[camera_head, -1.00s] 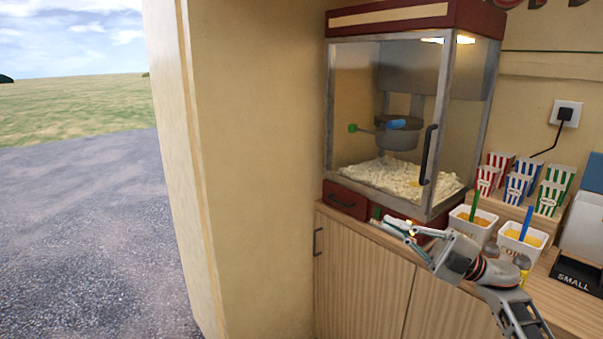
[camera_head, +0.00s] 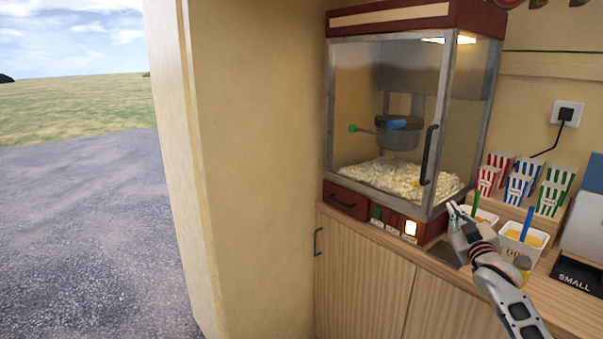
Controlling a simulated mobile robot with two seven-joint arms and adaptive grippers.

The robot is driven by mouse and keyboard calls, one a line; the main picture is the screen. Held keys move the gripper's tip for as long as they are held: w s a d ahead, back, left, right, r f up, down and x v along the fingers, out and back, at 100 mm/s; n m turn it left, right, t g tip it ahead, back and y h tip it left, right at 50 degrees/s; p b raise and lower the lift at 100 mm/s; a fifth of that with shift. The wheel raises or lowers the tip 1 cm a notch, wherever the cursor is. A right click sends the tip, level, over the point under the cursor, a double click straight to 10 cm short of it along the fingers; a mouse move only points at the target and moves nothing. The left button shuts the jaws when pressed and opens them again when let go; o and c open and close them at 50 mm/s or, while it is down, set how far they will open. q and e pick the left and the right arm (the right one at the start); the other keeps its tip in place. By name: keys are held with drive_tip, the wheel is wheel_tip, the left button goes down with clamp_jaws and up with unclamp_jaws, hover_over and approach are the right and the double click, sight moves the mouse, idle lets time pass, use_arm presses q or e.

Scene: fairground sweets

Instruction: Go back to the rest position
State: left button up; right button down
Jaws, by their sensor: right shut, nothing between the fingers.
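My right gripper (camera_head: 456,208) is shut and empty. It is just right of the popcorn machine's (camera_head: 483,90) lower front corner, in front of the white tub with the green handle (camera_head: 487,216), which it partly hides. I cannot tell whether it touches anything. The machine's glass door is closed, with popcorn (camera_head: 395,180) on its floor and a kettle (camera_head: 400,135) hanging inside. My left gripper is not in view.
Striped popcorn boxes (camera_head: 519,187) stand on a wooden step. A white tub with a blue handle (camera_head: 516,240) and a black tray marked SMALL (camera_head: 574,280) are at the right. A wall edge (camera_head: 250,180) stands left of the wooden cabinet (camera_head: 360,270); open gravel lies beyond.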

drive_tip(key=f, duration=0.2)
drive_tip(key=s+f+g, duration=0.1)
drive_tip(key=f, duration=0.2)
drive_tip(key=a+f+g, duration=0.1)
drive_tip(key=f, duration=0.2)
drive_tip(key=shift+s+m, duration=0.3)
drive_tip(key=shift+s, duration=0.1)
drive_tip(key=s+a+f+g+y, duration=0.1)
drive_tip(key=s+a+f, duration=0.45)
drive_tip(key=f, duration=0.35)
drive_tip(key=s+a+f+g+y, duration=0.1)
drive_tip(key=s+a+f, duration=0.3)
drive_tip(key=s+f, duration=0.35)
drive_tip(key=s+a+f+g, duration=0.1)
drive_tip(key=s+a+f, duration=0.3)
drive_tip(key=s, duration=0.6)
drive_tip(key=s+a+f+g+y, duration=0.1)
drive_tip(key=s+a+f, duration=0.3)
drive_tip(key=s, duration=0.7)
drive_tip(key=s+a+f+g+y, duration=0.1)
drive_tip(key=s+a+f+g, duration=0.1)
drive_tip(key=s+a+f, duration=0.2)
drive_tip(key=s+f, duration=0.3)
drive_tip(key=s, duration=0.4)
drive_tip(key=shift+a+f+g, duration=0.2)
drive_tip(key=shift+a+g, duration=0.15)
drive_tip(key=shift+g, duration=0.05)
drive_tip(key=shift+s+d, duration=0.1)
drive_tip(key=shift+s, duration=0.05)
